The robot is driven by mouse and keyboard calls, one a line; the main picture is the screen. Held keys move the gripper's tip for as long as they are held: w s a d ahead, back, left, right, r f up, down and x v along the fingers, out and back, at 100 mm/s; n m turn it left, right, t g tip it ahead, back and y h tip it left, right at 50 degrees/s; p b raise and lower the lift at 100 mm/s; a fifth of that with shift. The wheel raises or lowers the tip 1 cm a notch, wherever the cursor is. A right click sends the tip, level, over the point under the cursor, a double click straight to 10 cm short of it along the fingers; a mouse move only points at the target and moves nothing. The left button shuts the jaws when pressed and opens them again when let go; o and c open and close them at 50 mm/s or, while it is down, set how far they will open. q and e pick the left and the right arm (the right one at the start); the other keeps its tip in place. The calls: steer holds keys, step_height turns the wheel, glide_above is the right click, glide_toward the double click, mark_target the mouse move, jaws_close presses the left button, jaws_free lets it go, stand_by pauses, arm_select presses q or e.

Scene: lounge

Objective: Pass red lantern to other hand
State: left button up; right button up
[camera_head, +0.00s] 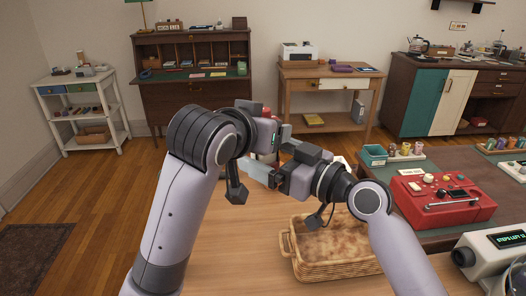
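Both my grippers meet near the middle of the head view, above the wooden table. A small patch of red (266,112) shows at the top of my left gripper (277,134); it may be part of the red lantern, whose body is mostly hidden behind the grippers. My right gripper (262,171) comes in from the right and points left, close beside the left gripper. The fingers overlap in the picture, so I cannot tell which of them touches the lantern or whether either is shut.
A wicker basket (338,273) with a brown lining stands on the wooden table (225,262) below my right arm. To the right, a red machine (438,205), a teal bin (374,155) and small jars (405,151) stand on a dark-topped table. A grey device (492,258) sits at lower right.

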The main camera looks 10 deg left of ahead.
steer(key=shift+x, duration=0.85)
steer(key=shift+s, duration=0.1)
steer(key=c, duration=1.2)
arm_select(q)
steer(key=o, duration=1.8)
steer(key=shift+c, duration=0.2)
arm_select(e)
steer(key=shift+r, duration=0.1)
steer(key=shift+c, duration=0.2)
arm_select(q)
steer(key=shift+d, duration=0.1)
steer(key=shift+d, duration=0.1)
steer(key=shift+s, duration=0.2)
